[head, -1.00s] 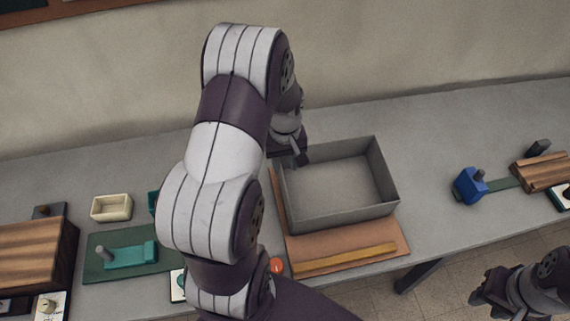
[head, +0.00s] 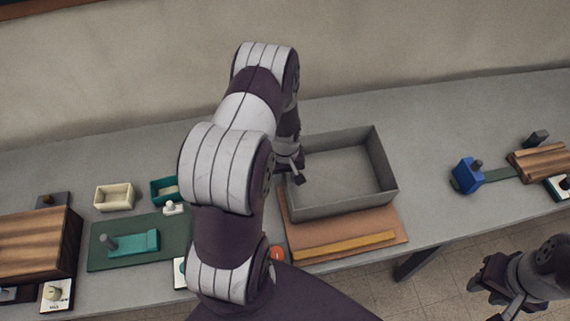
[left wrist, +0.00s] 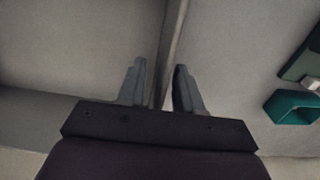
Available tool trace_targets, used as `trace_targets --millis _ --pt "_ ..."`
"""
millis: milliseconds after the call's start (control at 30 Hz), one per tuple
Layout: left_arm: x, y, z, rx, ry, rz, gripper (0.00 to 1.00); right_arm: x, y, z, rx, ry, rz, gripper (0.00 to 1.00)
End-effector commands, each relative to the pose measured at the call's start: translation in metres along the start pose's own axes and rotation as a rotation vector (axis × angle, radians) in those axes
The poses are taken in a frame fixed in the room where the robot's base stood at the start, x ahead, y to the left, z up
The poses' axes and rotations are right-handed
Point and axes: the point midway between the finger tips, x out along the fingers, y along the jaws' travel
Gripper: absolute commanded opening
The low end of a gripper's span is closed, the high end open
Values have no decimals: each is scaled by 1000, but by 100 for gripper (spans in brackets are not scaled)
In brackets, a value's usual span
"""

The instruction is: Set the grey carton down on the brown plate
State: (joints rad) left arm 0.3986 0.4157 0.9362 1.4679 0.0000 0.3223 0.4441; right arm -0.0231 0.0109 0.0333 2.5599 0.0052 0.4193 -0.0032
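The grey carton (head: 345,205) is an open box. It appears to rest on the brown plate (head: 392,226), covering the plate's rear part; contact under it is hidden. My left gripper (head: 296,172) is at the carton's left wall. In the left wrist view the carton's wall (left wrist: 173,38) runs between the two fingers of the left gripper (left wrist: 160,75), which stand apart with visible gaps, so it looks open. My right gripper (head: 487,285) hangs at the lower right, away from the carton; its finger opening is unclear.
A mustard strip (head: 343,245) lies along the plate's front. Left are a dark green mat (head: 105,258), a teal bin (head: 158,190), a cream bin (head: 114,197) and a wooden box (head: 38,240). A blue block (head: 464,176) stands right. Bare table lies between carton and blue block.

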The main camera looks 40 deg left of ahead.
Motion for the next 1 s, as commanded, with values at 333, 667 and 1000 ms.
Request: trace_targets --millis 333,667,1000 --pt "13 0 0 0 1 0 35 -1 0 0 0 0 0 35" --pt "13 0 0 0 1 0 0 -1 0 0 0 0 0 35" --pt "13 1 1 1 -1 0 0 -2 0 0 0 0 0 35"
